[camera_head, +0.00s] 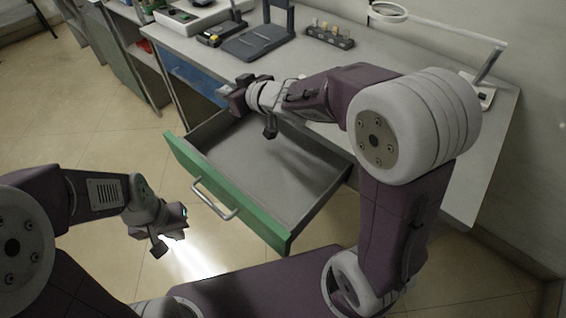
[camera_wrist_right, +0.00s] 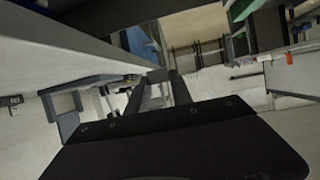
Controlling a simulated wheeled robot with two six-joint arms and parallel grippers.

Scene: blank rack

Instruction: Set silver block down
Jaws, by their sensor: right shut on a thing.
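My right gripper (camera_head: 235,95) is at the front edge of the workbench, above the back left part of the open drawer. It is shut on the silver block (camera_head: 223,91), of which only a small pale grey patch shows at the fingertips. In the right wrist view the two fingers (camera_wrist_right: 164,90) point ahead, and the block between them is hard to make out. My left gripper (camera_head: 170,222) hangs in front of the drawer's green face, over the floor; its finger opening is too small to judge.
The green-fronted drawer (camera_head: 260,170) is pulled out and looks empty. On the workbench (camera_head: 375,60) stand a dark grey stand (camera_head: 258,42), a small rack with several pegs (camera_head: 330,36) and a ring lamp (camera_head: 388,11). The bench's front middle is partly covered by my right arm.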

